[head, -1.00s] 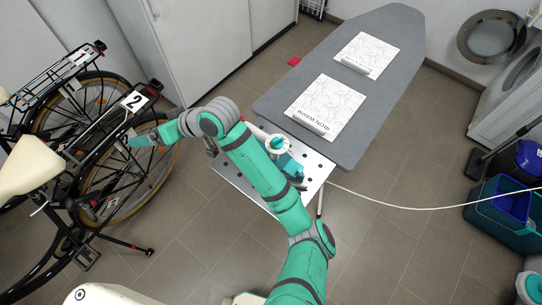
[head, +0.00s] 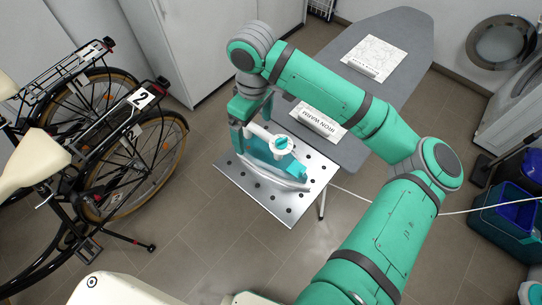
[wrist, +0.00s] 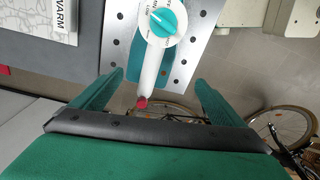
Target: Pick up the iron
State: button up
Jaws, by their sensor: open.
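The iron (head: 289,163), white and teal with a round dial, rests on the perforated metal plate (head: 247,185) at the near end of the ironing board. In the wrist view, the iron (wrist: 165,22) shows its dial at the top and its white handle running down between my fingers. My gripper (wrist: 160,80) is open, with one finger on each side of the handle end. I see gaps between the fingers and the handle. In the head view my gripper (head: 250,122) is at the left end of the iron; my arm hides part of the board.
The grey ironing board (head: 404,32) carries a far paper sheet (head: 372,55) and a partly hidden near one labelled "IRON WARM" (head: 322,116). Bicycles (head: 110,150) stand at the left. A white cord (head: 400,208) runs right towards a bin (head: 505,215). Floor is clear in front.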

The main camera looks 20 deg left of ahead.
aim_at(271, 139)
jog(key=shift+m+h, duration=0.3)
jog(key=shift+m, duration=0.4)
jog(key=d+r, duration=0.1)
jog(key=d, duration=0.2)
jog(key=d+r, duration=0.1)
jog(key=shift+s+d+r, duration=0.1)
jog(key=shift+d+r, duration=0.2)
jog(key=shift+d, duration=0.1)
notch_tip(271, 139, down, 4)
jog(key=shift+f, duration=0.15)
jog(key=shift+w+f, duration=0.15)
jog(key=shift+f, duration=1.4)
jog(key=shift+w+f, duration=0.1)
jog(key=shift+f, duration=1.4)
jog(key=c, duration=1.2)
jog(key=shift+c, duration=1.3)
jog(key=shift+r, duration=0.1)
